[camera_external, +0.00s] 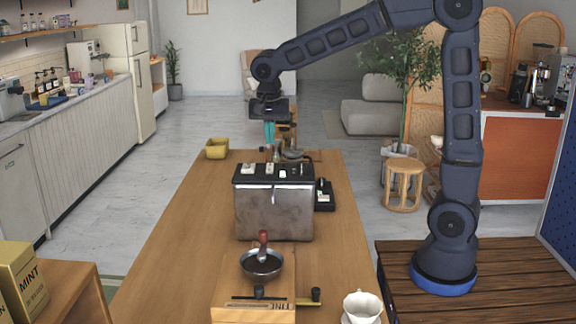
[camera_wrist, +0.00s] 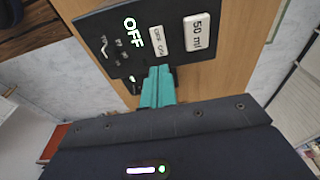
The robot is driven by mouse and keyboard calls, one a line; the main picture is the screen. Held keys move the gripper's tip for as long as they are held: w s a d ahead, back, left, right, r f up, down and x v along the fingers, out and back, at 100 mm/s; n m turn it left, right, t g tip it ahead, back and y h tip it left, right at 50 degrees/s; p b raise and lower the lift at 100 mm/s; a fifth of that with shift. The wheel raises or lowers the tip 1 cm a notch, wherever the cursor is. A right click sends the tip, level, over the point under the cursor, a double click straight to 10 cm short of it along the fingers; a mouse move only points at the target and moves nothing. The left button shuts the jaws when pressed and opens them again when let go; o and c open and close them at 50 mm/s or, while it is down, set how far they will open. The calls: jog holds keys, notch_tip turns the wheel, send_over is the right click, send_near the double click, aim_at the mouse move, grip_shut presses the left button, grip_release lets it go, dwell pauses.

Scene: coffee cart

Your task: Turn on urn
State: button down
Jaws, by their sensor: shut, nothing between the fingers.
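I take the urn to be the dull metal box (camera_external: 274,215) on the wooden table, with a black top panel (camera_external: 262,180). White labels or buttons stand on that panel. The wrist view shows a black panel (camera_wrist: 118,58) closely, with a lit "OFF" readout, a white "50 ml" button (camera_wrist: 198,34) and a smaller white switch (camera_wrist: 168,37) with blurred lettering. My gripper (camera_external: 269,138) has teal fingers, shut and empty, pointing down beyond the box's far edge. In the wrist view the fingertips (camera_wrist: 160,70) overlap the panel's edge near the smaller switch; I cannot tell whether they touch.
A pan with a red-brown handle (camera_external: 262,266) and a white cup (camera_external: 362,306) are nearer on the table (camera_external: 170,270). A small dark device (camera_external: 324,195) stands right of the box. A yellow container (camera_external: 216,148) sits at the far left. The table's left side is clear.

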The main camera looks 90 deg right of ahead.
aim_at(271, 168)
jog(key=shift+d+f, duration=0.2)
jog(key=shift+f, duration=1)
jog(key=shift+d+f, duration=0.15)
jog(key=shift+f, duration=1)
jog(key=shift+d+f, duration=0.2)
jog(key=shift+f, duration=1)
jog(key=shift+d+f+y, duration=0.15)
jog(key=shift+f+y, duration=0.15)
jog(key=shift+y, duration=0.1)
jog(key=shift+s, duration=0.1)
jog(key=shift+f, duration=0.1)
jog(key=shift+a, duration=0.95)
jog(key=shift+r, duration=0.6)
notch_tip(271, 168, up, 13)
jog(key=shift+a, duration=0.4)
